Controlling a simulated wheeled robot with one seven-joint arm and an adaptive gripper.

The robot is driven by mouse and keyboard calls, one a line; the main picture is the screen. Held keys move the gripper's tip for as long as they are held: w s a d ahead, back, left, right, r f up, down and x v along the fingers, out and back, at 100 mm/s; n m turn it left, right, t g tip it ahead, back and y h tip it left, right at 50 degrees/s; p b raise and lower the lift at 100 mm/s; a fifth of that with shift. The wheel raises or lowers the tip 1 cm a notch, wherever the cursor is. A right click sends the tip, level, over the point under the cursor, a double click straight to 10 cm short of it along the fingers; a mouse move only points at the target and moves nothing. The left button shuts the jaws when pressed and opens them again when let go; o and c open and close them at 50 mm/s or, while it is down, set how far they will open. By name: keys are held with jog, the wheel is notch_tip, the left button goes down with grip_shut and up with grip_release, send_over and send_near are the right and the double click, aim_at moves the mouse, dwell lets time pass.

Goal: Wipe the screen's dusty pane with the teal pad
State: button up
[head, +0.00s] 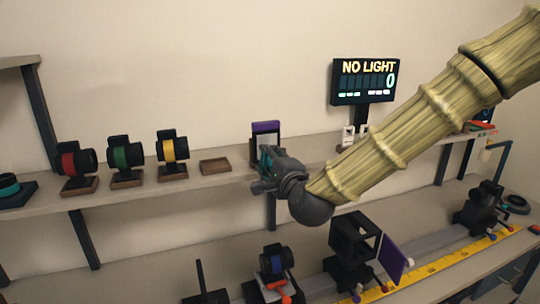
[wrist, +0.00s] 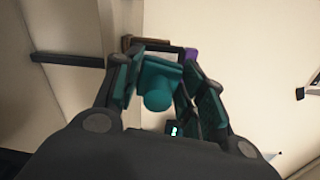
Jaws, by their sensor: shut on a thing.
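My gripper (head: 266,172) is at the shelf's front edge in the head view. It also shows in the wrist view (wrist: 162,90), with its fingers shut on the teal pad (wrist: 158,72), which has a round teal knob towards the palm. In the head view only a sliver of the pad (head: 264,158) shows between the fingers. A screen with a purple top (head: 266,127) and a pale pane (head: 266,140) stands upright right behind the gripper. The gripper hides its lower part; I cannot tell whether the pad touches the pane. A bit of purple (wrist: 191,54) shows beyond the fingers in the wrist view.
Red (head: 76,164), green (head: 126,156) and yellow (head: 173,150) ringed lenses stand left on the shelf, beside an empty brown tray (head: 215,165). A display (head: 364,81) reads "NO LIGHT" and 0. Below, a bench holds a purple plate (head: 392,258), a black cage (head: 354,240) and a yellow ruler (head: 430,268).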

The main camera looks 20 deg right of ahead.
aim_at(255, 149)
jog(key=shift+w+a+f+b, duration=0.1)
jog(key=shift+w+f+b, duration=0.15)
jog(key=shift+w, duration=0.55)
jog(key=shift+w+a+f+b, duration=0.1)
jog(key=shift+w+b, duration=0.15)
jog(key=shift+w, duration=0.5)
jog(key=shift+w+a+f+b, duration=0.1)
jog(key=shift+w+f+b, duration=0.15)
jog(key=shift+w, duration=1.5)
jog(key=shift+w+a+f+b, duration=0.1)
jog(key=shift+w+b, duration=0.3)
jog(key=shift+w, duration=0.6)
jog(key=shift+d, duration=1.85)
jog(key=shift+d+b, duration=0.1)
jog(key=shift+b, duration=0.2)
jog(key=shift+w+d, duration=0.15)
jog(key=shift+d, duration=1.45)
jog(key=shift+b, duration=0.35)
jog(key=shift+a, duration=0.15)
